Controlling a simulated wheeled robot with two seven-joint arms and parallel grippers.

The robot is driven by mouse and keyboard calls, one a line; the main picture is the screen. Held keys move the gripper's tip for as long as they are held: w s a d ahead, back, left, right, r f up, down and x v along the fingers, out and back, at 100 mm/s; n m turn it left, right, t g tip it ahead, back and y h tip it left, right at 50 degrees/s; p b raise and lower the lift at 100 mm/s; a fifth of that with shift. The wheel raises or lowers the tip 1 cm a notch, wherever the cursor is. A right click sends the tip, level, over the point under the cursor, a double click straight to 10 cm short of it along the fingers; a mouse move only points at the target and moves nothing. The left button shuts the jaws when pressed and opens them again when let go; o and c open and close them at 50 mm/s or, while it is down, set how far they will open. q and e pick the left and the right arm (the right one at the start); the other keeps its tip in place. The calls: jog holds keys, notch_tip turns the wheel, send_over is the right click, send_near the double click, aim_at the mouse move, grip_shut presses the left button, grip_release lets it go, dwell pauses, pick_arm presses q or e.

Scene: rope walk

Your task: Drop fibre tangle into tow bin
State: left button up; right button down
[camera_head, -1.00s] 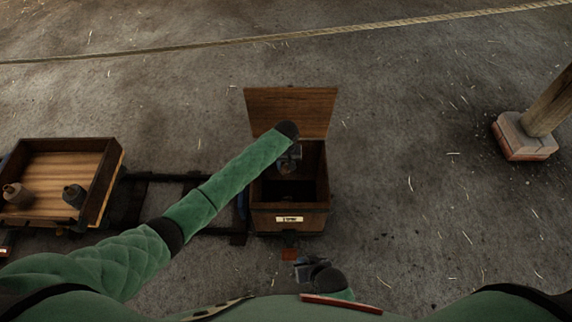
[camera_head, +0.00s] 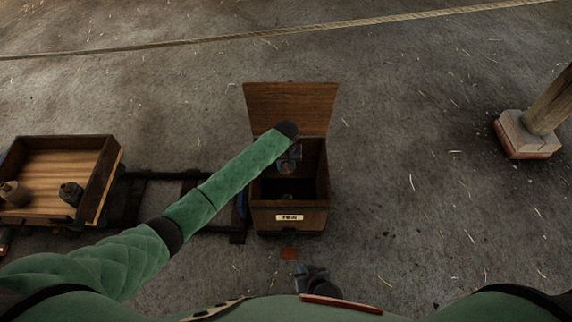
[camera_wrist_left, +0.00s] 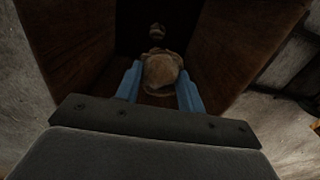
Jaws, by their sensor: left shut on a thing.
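The tow bin (camera_head: 262,218) is a dark wooden box with its lid (camera_head: 291,108) raised at the back and a label on its front. My left gripper (camera_head: 289,164) is over the bin's opening, pointing down into it. In the left wrist view its blue fingers (camera_wrist_left: 160,88) are shut on the tan, rounded fibre tangle (camera_wrist_left: 161,72), between the bin's walls (camera_wrist_left: 82,42). A small pale brown thing (camera_wrist_left: 157,31) shows deeper in the dark interior; I cannot tell what it is. My right gripper (camera_head: 312,275) is low, near my body, and its jaws are unclear.
A shallow wooden tray (camera_head: 62,172) with two small containers stands at the left, beside dark rails (camera_head: 160,178). A rope (camera_head: 300,33) crosses the far floor. A post on a stone base (camera_head: 526,137) stands at the right. The floor right of the bin is clear.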

pick_arm(q)
jog(key=o, duration=1)
notch_tip(320, 180, up, 6)
jog(key=shift+r, duration=0.9)
pick_arm(e)
jog(key=shift+w+r, duration=0.15)
jog(key=shift+r, duration=0.4)
jog(key=shift+w+r, duration=0.15)
jog(key=shift+r, duration=0.4)
pick_arm(q)
jog(key=shift+m, duration=0.3)
pick_arm(e)
jog(key=shift+s+f, duration=0.15)
jog(key=shift+s, duration=0.05)
